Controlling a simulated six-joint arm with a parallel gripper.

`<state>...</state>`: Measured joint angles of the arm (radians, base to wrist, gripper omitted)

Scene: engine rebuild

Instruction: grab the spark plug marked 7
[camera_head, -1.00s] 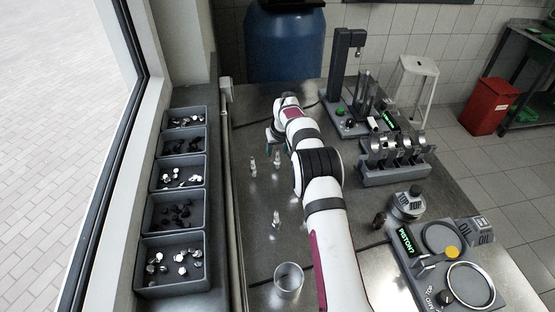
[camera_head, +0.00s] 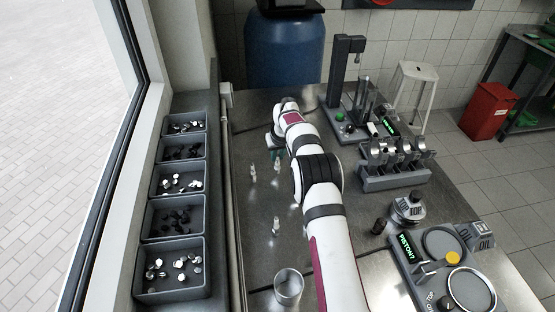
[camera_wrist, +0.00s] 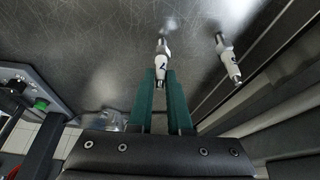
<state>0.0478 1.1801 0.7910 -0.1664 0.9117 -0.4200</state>
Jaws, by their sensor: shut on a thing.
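In the wrist view, a white spark plug (camera_wrist: 162,66) with a metal end sits between the green fingertips of my gripper (camera_wrist: 160,84). A dark mark on its white body looks like a 7. My gripper is shut on this plug; its lower part is partly hidden by the fingers. A second spark plug (camera_wrist: 229,60) stands apart to the right, its mark too small to read. In the head view, my gripper (camera_head: 275,153) is at the plug (camera_head: 277,165). Another plug (camera_head: 252,173) stands to its left, and one (camera_head: 275,227) nearer the camera.
Several grey bins (camera_head: 172,219) of small parts line the window side. A clear cup (camera_head: 288,287) stands on the near metal bench (camera_head: 243,153). A grey rack of pistons (camera_head: 392,180) and a panel reading PISTON7 (camera_head: 406,247) are right of my arm.

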